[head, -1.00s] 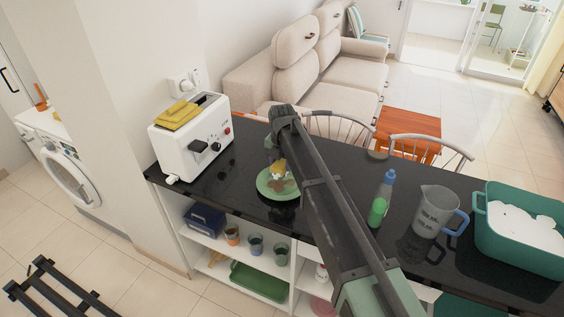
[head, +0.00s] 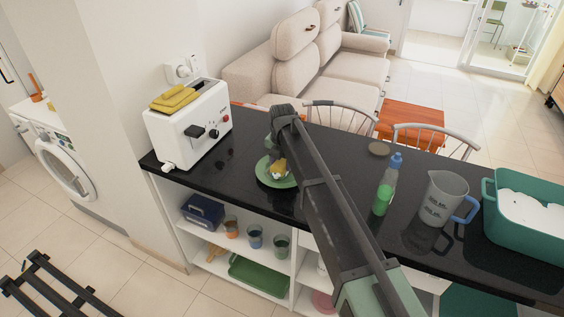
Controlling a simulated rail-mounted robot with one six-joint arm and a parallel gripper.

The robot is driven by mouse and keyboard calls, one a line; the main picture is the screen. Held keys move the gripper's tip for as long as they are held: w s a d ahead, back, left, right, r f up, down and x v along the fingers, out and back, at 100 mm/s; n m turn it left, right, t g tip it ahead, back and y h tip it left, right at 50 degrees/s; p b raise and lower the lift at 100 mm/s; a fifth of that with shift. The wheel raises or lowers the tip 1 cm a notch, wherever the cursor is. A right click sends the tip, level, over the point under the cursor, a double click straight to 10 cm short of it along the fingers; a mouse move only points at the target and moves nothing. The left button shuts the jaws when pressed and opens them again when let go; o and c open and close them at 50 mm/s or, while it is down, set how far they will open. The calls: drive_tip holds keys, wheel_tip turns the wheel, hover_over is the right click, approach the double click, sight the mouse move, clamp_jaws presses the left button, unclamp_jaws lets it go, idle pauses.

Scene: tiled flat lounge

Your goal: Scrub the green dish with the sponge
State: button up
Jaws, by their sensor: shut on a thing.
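The green dish (head: 262,174) lies on the black counter, partly covered by my arm. The yellow and white sponge (head: 279,168) is over the dish, low against its surface; I cannot tell whether it is touching. My gripper (head: 276,156) is shut on the sponge from above, its fingers mostly hidden by my arm. No brown stain shows clearly on the visible part of the dish; the area under the sponge is hidden.
A white toaster (head: 190,135) with yellow items on top stands left of the dish. A green bottle (head: 384,195), a measuring jug (head: 436,203) and a teal tub (head: 530,255) stand to the right. Chairs (head: 437,133) line the counter's far side.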

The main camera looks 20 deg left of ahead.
drive_tip(key=shift+f+b, duration=0.4)
drive_tip(key=shift+f, duration=0.05)
drive_tip(key=shift+s+d+r, duration=0.1)
drive_tip(key=shift+d, duration=0.5)
drive_tip(key=shift+w+a, duration=0.2)
drive_tip(key=shift+a, duration=0.95)
drive_tip(key=shift+s+d, duration=0.15)
drive_tip(key=shift+d, duration=0.9)
idle(4.8)
